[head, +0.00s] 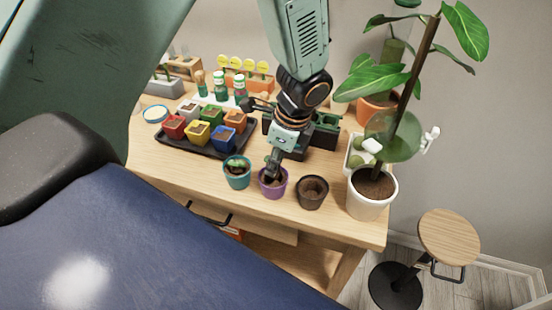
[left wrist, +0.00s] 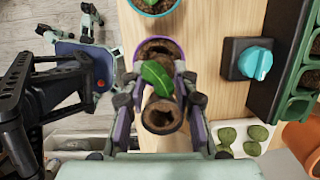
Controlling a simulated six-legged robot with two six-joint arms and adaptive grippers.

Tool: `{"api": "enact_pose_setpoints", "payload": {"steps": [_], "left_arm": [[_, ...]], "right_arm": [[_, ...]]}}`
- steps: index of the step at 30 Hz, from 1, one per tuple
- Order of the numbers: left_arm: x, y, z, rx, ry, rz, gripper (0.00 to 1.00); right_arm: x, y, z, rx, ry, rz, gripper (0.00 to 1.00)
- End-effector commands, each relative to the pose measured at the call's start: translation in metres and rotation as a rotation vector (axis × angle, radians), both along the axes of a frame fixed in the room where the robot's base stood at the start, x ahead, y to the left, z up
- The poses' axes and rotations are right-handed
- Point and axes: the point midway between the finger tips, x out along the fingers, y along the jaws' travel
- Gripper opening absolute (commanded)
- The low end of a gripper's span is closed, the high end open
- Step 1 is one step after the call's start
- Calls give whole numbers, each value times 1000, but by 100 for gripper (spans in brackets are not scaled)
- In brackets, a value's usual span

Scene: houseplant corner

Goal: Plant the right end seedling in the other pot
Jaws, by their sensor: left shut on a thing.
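My left gripper (head: 270,177) points down at the purple pot (head: 272,190) on the table's front part. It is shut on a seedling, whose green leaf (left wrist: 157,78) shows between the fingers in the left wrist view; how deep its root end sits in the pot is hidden. A dark brown pot (head: 311,200), to the right of the purple one, holds soil with a hollow and no plant. A teal pot (head: 237,181) with a green seedling stands to the left. The purple pot's rim also shows in the left wrist view (left wrist: 178,57). My right gripper is not in view.
A white pot (head: 368,208) with a tall staked plant stands just right of the dark pot. A black tray (head: 177,148) of small coloured pots lies behind left. Green seed trays (head: 325,122) and a white tray with moss balls (head: 352,158) stand behind. The table's front edge is close.

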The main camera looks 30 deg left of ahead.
Motion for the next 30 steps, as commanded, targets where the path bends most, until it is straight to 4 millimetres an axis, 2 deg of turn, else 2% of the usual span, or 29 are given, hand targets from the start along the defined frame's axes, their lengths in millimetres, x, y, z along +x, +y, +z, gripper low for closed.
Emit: {"api": "enact_pose_setpoints", "payload": {"steps": [30], "left_arm": [[0,0,-21,0,1,0,15]], "right_arm": [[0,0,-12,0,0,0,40]]}}
